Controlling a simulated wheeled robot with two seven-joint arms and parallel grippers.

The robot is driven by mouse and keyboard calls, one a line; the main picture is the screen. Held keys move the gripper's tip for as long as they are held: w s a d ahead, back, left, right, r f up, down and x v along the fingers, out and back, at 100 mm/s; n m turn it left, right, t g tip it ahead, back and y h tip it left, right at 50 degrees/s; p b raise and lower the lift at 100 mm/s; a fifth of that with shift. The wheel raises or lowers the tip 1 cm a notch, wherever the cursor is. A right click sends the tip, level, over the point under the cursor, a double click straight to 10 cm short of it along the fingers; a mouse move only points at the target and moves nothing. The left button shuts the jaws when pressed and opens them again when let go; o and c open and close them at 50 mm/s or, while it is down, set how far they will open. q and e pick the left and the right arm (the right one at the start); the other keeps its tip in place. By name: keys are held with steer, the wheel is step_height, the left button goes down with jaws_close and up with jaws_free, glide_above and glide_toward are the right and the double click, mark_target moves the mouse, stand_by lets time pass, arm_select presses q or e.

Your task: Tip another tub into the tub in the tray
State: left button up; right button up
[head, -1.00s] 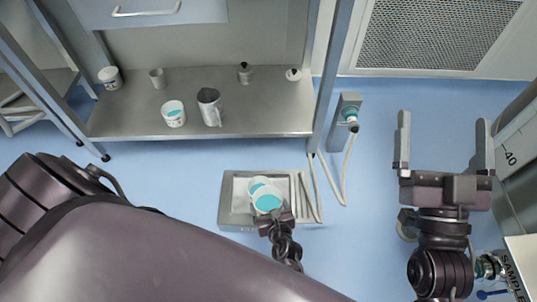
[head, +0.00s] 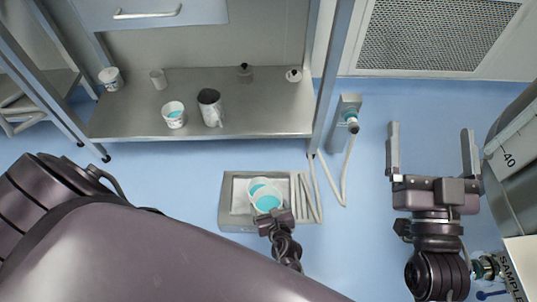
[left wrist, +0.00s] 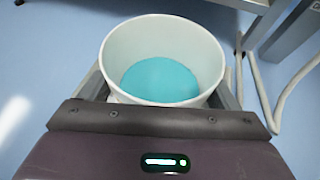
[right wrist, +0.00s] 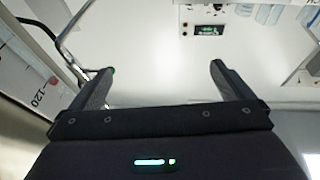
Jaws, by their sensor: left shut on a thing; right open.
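My left gripper (head: 272,219) is shut on a white tub (left wrist: 112,62) with teal contents. In the head view this held tub (head: 266,201) is over the tray (head: 229,214), in front of a second white tub (head: 257,184) that also shows teal. The held tub looks close to upright, and its contents lie at the bottom in the left wrist view. It partly hides the second tub; I cannot tell whether they touch. My right gripper (head: 432,155) is open and empty at the right, far from the tray.
Hoses (head: 344,175) run right of the tray.

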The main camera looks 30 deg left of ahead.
arm_select(q)
steer(key=shift+w+a+g+h+p, duration=0.1)
steer(key=shift+g+h+p, duration=0.2)
steer(key=shift+p, duration=0.05)
steer(key=shift+w+a+f+p, duration=0.1)
steer(key=shift+f+p, duration=0.1)
steer(key=shift+p, duration=0.15)
steer(key=shift+w+a+f+g+h, duration=0.1)
steer(key=shift+g+h, duration=0.3)
steer(key=shift+h, duration=0.1)
steer(key=shift+w+a+p, duration=0.1)
steer(key=shift+p, duration=0.3)
arm_select(e)
steer(key=s+f+g+h, duration=0.2)
steer(key=f+g, duration=0.6)
steer(key=f, duration=0.8)
steer(key=shift+s+a+f+h, duration=0.15)
steer(key=shift+s+f+h, duration=0.25)
steer(key=shift+s, duration=0.1)
stand_by(2.0)
arm_select(q)
steer(key=shift+f+g, duration=0.1)
steer(key=shift+g, duration=0.2)
arm_select(e)
steer(key=shift+s+f+g, duration=0.2)
steer(key=shift+f+g, duration=0.05)
steer(key=shift+g, duration=0.15)
